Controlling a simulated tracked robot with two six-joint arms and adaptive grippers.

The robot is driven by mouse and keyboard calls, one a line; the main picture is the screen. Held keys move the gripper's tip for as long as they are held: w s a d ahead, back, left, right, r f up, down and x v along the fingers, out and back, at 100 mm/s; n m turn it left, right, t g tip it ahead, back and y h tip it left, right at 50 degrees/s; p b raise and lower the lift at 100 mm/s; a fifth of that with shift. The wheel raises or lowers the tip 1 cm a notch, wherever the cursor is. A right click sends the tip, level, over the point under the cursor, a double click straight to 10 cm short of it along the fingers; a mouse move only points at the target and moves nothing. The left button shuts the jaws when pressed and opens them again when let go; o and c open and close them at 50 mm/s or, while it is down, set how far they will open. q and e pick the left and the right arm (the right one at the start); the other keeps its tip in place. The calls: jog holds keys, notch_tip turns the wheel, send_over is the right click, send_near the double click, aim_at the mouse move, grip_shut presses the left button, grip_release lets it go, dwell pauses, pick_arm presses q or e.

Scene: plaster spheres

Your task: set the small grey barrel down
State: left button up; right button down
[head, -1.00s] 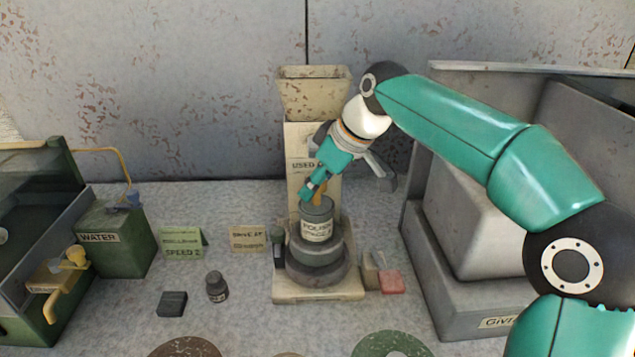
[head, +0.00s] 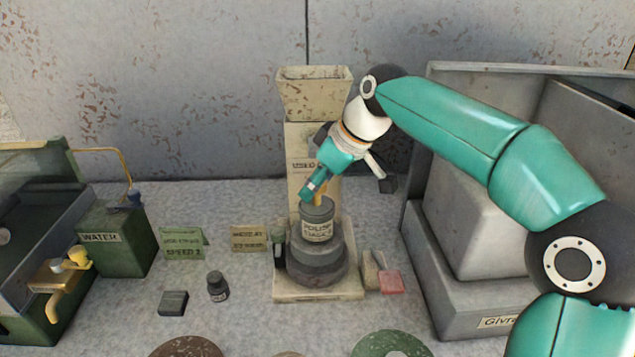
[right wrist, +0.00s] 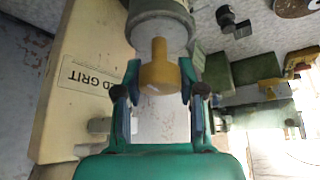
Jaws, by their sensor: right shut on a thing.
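The small grey barrel (head: 317,222) has a pale label reading roughly "POLISH STAGE 2" and a yellow knob on top. It is upright over a wider dark round stack (head: 318,263) on a beige stand (head: 330,293); I cannot tell whether it rests there or hangs just above. My right gripper (head: 313,190) comes down from the upper right and is shut on the knob. In the right wrist view the knob (right wrist: 158,68) lies between my fingers and the barrel (right wrist: 160,25) is partly cut off by the frame. My left gripper is not in view.
A beige hopper column (head: 315,95) stands behind. A large grey bin (head: 470,300) is right, a green water tank (head: 115,240) left. A small dark bottle (head: 217,287), a dark block (head: 172,303) and a pink block (head: 391,282) lie near. The counter at front left of the stand is mostly clear.

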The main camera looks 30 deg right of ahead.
jog(key=shift+f+b, duration=1)
jog(key=shift+f, duration=0.15)
dwell(0.6)
jog(key=c, duration=0.7)
grip_release()
jog(key=shift+c, duration=0.2)
jog(key=shift+o, duration=0.6)
jog(key=shift+f, duration=0.1)
jog(key=shift+r+p, duration=2.05)
jog(key=shift+r, duration=0.05)
jog(key=shift+s, duration=0.1)
